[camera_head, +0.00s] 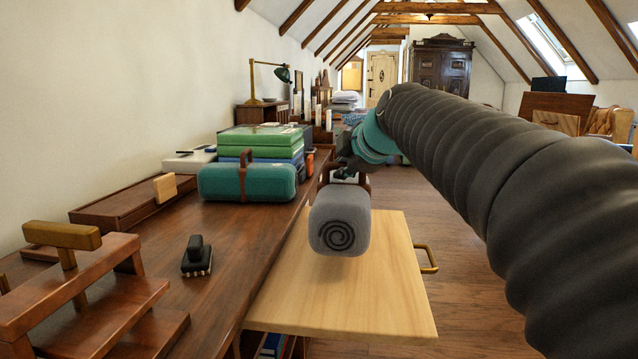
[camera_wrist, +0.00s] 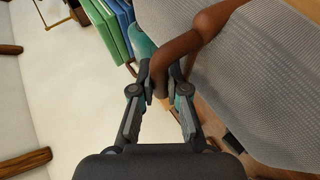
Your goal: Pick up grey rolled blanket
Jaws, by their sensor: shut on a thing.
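The grey rolled blanket (camera_head: 340,222) shows its spiral end in the head view, over a pale wooden board; I cannot tell whether it touches the board. Its brown strap handle rises at its far side, partly hidden. In the wrist view the grey blanket (camera_wrist: 262,85) fills the right side, and the brown handle (camera_wrist: 200,32) loops between my fingers. My gripper (camera_wrist: 168,90) is shut on this handle. In the head view my gripper (camera_head: 349,163) is above and behind the roll, its fingertips hard to make out.
The pale board (camera_head: 385,300) with a brass handle (camera_head: 428,259) juts out from the dark desk (camera_head: 235,235). On the desk are a teal roll (camera_head: 222,184), green boxes (camera_head: 262,140), a black stamp-like object (camera_head: 196,258) and a wooden rack (camera_head: 85,295). Open floor lies to the right.

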